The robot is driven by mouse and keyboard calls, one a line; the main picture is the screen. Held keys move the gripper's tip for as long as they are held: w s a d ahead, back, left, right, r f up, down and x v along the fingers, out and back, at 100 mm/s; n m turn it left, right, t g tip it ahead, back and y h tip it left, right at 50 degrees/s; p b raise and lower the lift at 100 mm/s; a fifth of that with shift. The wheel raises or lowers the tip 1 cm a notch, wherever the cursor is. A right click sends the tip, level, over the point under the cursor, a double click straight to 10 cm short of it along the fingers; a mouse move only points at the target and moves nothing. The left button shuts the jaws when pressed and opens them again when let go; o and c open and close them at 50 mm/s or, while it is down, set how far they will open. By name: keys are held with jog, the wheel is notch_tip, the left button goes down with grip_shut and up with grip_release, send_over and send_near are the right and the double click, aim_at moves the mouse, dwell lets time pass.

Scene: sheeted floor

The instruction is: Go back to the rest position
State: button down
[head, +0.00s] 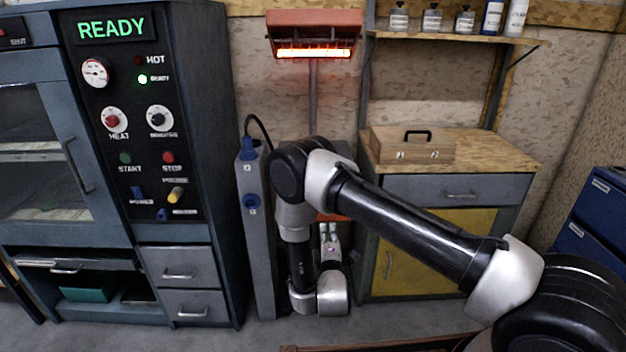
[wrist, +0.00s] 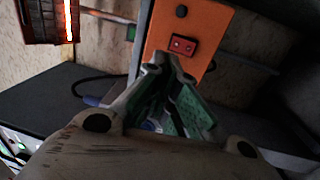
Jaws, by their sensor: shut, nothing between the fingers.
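My gripper (head: 329,232) is in the head view, beside my folded wrist, in front of the lamp stand and left of the yellow-doored cabinet. Its fingers point up and sit close together. In the wrist view my gripper (wrist: 172,62) shows its fingertips together with nothing between them. Beyond the fingertips is an orange box (wrist: 200,28) with a red rocker switch (wrist: 183,45). I cannot tell whether the fingertips touch the box. In the head view most of the orange box is hidden behind my arm.
A glowing heater lamp (head: 313,52) hangs on a post above my arm. A grey post with blue sockets (head: 252,204) stands close at left, beside the oven panel (head: 140,120). A wooden box (head: 412,147) sits on the cabinet (head: 455,187) at right. Blue drawers (head: 598,210) stand far right.

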jog(key=s+f+m+g, duration=0.25)
jog(key=f+g, duration=0.25)
jog(key=f, duration=0.3)
jog(key=s+f+m+g, duration=0.2)
jog(key=s+f+g, duration=0.15)
jog(key=f, duration=0.45)
jog(key=s+a+r+m+g+y, duration=0.1)
jog(key=s+r+m+g, duration=0.1)
jog(key=s+m+g, duration=0.3)
jog(key=s+d+r+m+g, duration=0.1)
jog(key=s+d+r+g, duration=0.15)
jog(key=r, duration=0.65)
jog(key=s+d+r+m+g, duration=0.15)
jog(key=s+d+r, duration=0.25)
jog(key=r, duration=0.5)
jog(key=s+d+r+g, duration=0.3)
jog(key=r, duration=0.6)
jog(key=s+d+r+m+t, duration=0.1)
jog(key=s+d+r, duration=0.4)
jog(key=r, duration=0.3)
jog(key=s+d+r+m+t, duration=0.2)
jog(key=s+d+r, duration=0.2)
jog(key=d+r, duration=0.3)
jog(key=s+d+r+m+t, duration=0.2)
jog(key=s+d+r, duration=0.3)
jog(key=r, duration=0.5)
jog(key=shift+s+d, duration=0.3)
jog(key=shift+d, duration=0.3)
jog(key=shift+t, duration=0.25)
